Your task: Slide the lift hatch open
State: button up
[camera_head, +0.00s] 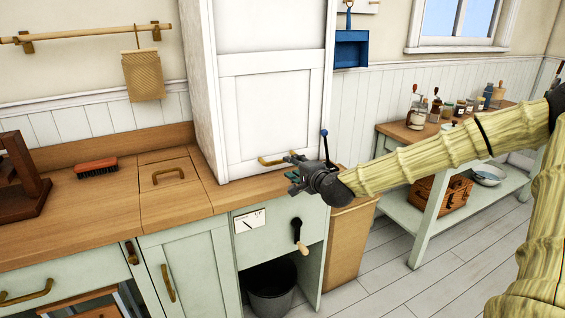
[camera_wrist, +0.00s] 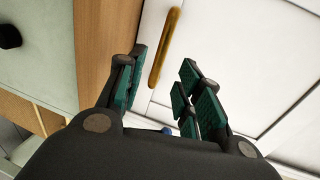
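The lift hatch (camera_head: 273,118) appears to be the white panelled front of the tall white cabinet on the counter. It looks closed, with its lower edge down near the worktop. Its brass bar handle (camera_head: 270,161) is low on the panel; the handle also shows in the wrist view (camera_wrist: 165,48), just beyond my fingers and lined up with the gap between them. My gripper (camera_head: 294,173) is just right of the handle in the head view. It is open, with its green-padded fingers apart and nothing between them (camera_wrist: 160,85). Contact with the handle is not visible.
The wooden counter (camera_head: 110,207) runs below the hatch, with a brush (camera_head: 96,168) and an inset lid with a brass handle (camera_head: 168,176). Below are a black crank (camera_head: 298,233) and a dark bucket (camera_head: 271,287). A side table with jars (camera_head: 434,180) stands right.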

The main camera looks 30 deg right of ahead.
aim_at(282, 161)
jog(key=shift+x, duration=4.2)
jog(key=shift+c, duration=0.2)
grip_shut()
